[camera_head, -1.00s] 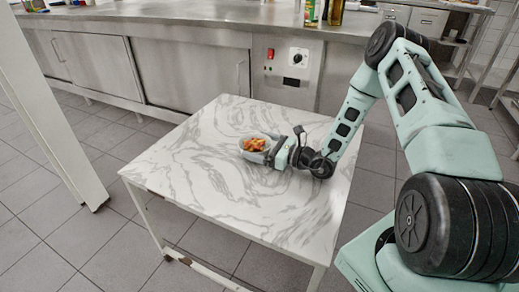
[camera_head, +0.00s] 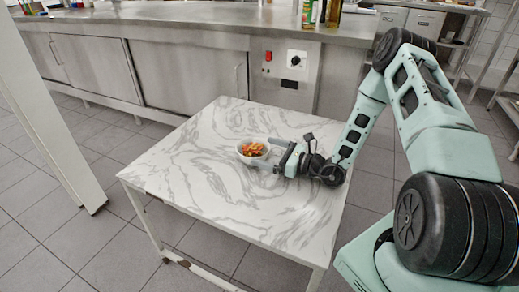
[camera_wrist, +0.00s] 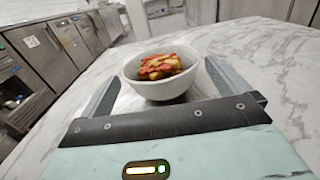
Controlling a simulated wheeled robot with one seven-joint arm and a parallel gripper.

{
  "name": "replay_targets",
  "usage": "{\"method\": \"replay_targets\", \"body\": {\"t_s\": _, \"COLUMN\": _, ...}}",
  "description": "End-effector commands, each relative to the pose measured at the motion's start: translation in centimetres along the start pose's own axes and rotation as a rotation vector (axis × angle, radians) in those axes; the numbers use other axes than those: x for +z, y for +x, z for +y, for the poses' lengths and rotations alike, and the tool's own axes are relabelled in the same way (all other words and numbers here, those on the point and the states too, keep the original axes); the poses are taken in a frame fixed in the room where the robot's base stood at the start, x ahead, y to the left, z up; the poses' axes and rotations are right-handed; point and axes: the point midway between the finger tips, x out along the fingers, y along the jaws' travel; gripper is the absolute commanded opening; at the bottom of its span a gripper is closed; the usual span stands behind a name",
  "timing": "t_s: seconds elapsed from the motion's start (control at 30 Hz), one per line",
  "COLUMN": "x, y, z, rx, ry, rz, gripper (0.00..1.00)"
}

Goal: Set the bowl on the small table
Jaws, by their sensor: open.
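The bowl (camera_head: 244,157) is pale and holds red and yellow food. It stands upright on the small table (camera_head: 200,190), which has a white, grey-veined marble top. In the wrist view the bowl (camera_wrist: 160,88) sits just ahead of my gripper, between the far ends of its two fingers. My gripper (camera_head: 275,157) is open at the right side of the bowl, low over the table top. It also shows in the wrist view (camera_wrist: 160,85), with a finger on each side and clear room between them. I cannot tell whether a finger touches the bowl.
A steel counter (camera_head: 180,70) with bottles (camera_head: 333,12) on it runs behind the table. A white post (camera_head: 45,110) stands at the left. The table top around the bowl is clear.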

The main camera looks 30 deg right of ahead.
Motion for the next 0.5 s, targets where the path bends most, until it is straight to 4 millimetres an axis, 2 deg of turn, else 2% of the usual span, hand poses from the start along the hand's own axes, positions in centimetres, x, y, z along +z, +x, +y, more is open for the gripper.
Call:
{"method": "replay_targets", "body": {"t_s": 0.1, "x": 0.1, "y": -2.8, "z": -0.1, "rx": -0.005, "ry": 0.003, "rz": 0.003, "gripper": 1.00}}
{"method": "replay_targets", "body": {"t_s": 0.23, "x": 0.1, "y": -5.3, "z": -0.1, "rx": -0.004, "ry": 0.002, "rz": 0.001, "gripper": 1.00}}
{"method": "replay_targets", "body": {"t_s": 0.4, "x": 0.0, "y": -7.5, "z": 0.0, "rx": -0.002, "ry": 0.001, "rz": 0.001, "gripper": 1.00}}
{"method": "replay_targets", "body": {"t_s": 0.5, "x": 0.1, "y": -8.1, "z": 0.1, "rx": 0.004, "ry": -0.001, "rz": 0.001, "gripper": 1.00}}
